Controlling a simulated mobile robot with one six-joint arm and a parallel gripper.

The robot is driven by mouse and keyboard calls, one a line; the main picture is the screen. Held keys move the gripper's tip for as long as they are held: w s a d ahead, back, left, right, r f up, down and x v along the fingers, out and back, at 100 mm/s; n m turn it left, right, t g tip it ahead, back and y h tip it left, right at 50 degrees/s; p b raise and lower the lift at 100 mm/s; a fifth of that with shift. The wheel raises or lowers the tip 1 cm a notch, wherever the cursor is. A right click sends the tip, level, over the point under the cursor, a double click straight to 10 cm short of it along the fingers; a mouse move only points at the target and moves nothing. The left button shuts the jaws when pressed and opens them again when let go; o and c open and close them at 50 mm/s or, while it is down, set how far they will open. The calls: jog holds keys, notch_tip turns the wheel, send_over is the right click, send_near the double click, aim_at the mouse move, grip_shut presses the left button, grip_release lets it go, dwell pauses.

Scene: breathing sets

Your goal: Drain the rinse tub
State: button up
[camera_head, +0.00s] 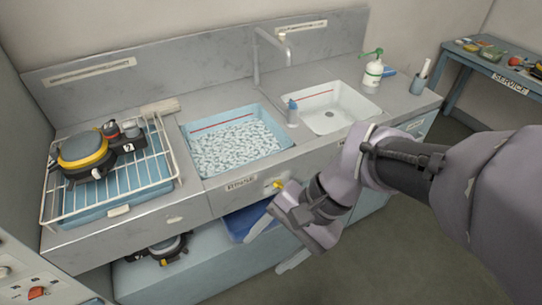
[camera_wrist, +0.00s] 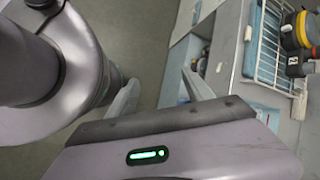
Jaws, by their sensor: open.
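The rinse tub (camera_head: 185,132) is a light blue basin set in the grey counter in the head view. Water with whitish flecks or foam fills much of it, below a red line on its wall. On the counter front below it, a yellow handle (camera_head: 275,185) sits on a pale plate beside a small label. My gripper (camera_head: 264,256) is open and empty, in front of the counter and below the handle, apart from it. Its fingers also show in the wrist view (camera_wrist: 160,80), with nothing between them; the handle is not clearly visible there.
A white basin (camera_head: 365,112) with a drain lies right of the tub, under a faucet (camera_head: 256,50). A wire rack (camera_head: 160,150) with yellow-black gear stands at left. A blue bin (camera_head: 238,222) sits under the counter near my gripper. Floor to the right is clear.

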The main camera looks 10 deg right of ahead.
aim_at(279, 186)
jog(key=w+d+f+m+t+y, duration=0.1)
jog(key=w+f+m+t+y, duration=0.3)
jog(key=w+m, duration=0.4)
jog(key=w+d+f+m+t+y, duration=0.1)
jog(key=w+f+m+t+y, duration=0.1)
jog(key=w+f+m+y, duration=0.4)
jog(key=w+d+f+m+t+h+p, duration=0.1)
jog(key=w+d+f+m+t+h, duration=0.1)
jog(key=d+f+m+t+h, duration=0.55)
jog(key=w+d+f+m+t+h, duration=0.1)
jog(key=d+f+m+t+h, duration=0.3)
jog(key=f+m, duration=0.7)
jog(key=b+x, duration=0.3)
jog(key=x, duration=1.4)
jog(key=shift+d+y+b, duration=0.15)
jog(key=shift+y+b, duration=0.2)
jog(key=shift+s+f, duration=0.1)
jog(key=shift+f, duration=0.05)
jog(key=shift+c, duration=0.4)
